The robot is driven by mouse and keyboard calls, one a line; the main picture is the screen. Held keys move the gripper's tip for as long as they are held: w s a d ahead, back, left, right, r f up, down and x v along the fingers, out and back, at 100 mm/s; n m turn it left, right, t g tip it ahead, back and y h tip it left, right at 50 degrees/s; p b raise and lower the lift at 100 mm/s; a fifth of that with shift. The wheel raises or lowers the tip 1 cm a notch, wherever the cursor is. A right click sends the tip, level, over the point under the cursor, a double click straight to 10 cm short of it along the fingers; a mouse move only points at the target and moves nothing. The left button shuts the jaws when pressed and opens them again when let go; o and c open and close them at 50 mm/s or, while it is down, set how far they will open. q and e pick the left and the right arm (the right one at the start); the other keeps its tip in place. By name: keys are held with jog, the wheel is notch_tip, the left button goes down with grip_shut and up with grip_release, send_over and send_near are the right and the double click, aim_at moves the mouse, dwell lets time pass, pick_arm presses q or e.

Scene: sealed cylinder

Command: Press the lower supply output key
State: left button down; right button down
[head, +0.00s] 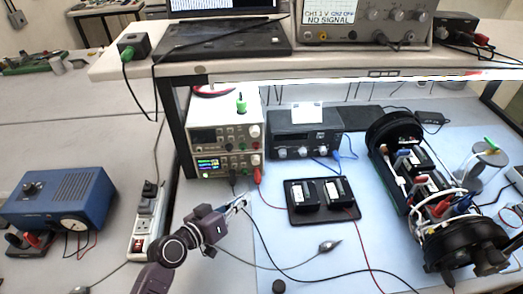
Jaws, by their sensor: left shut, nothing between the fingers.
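Two white bench supplies are stacked under the shelf at the centre left. The upper supply (222,125) has a dark display. The lower supply (226,173) has a lit display with coloured digits, a knob at its right and dark and red plugs along its lower front. Its output key is too small to make out for certain. My left gripper (241,202) is shut and empty. Its fingertips show just below the lower supply's front in the picture, apart from the display; the exact gap cannot be told.
A black tray (322,219) with two dark blocks lies to the right on the blue mat. A grey instrument (304,138) stands beside the supplies. A power strip (149,222) and a blue box (62,198) are to the left. Cables cross near my gripper. The shelf (310,68) overhangs the supplies.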

aim_at(244, 165)
pick_arm(q)
jog(key=shift+w+d, duration=0.15)
jog(key=shift+w, duration=0.05)
jog(key=shift+s+a+r, duration=0.2)
jog(key=shift+s+a, duration=0.1)
jog(key=shift+w+d+f, duration=0.1)
jog(key=shift+w+d, duration=0.05)
jog(key=shift+w, duration=0.35)
jog(key=w+b, duration=0.3)
jog(key=w, duration=0.3)
jog(key=shift+w+f, duration=0.1)
jog(key=shift+w, duration=0.15)
jog(key=shift+w+b, duration=0.35)
jog(key=shift+w, duration=0.45)
jog(key=shift+w, duration=0.1)
jog(key=shift+w+b, duration=0.3)
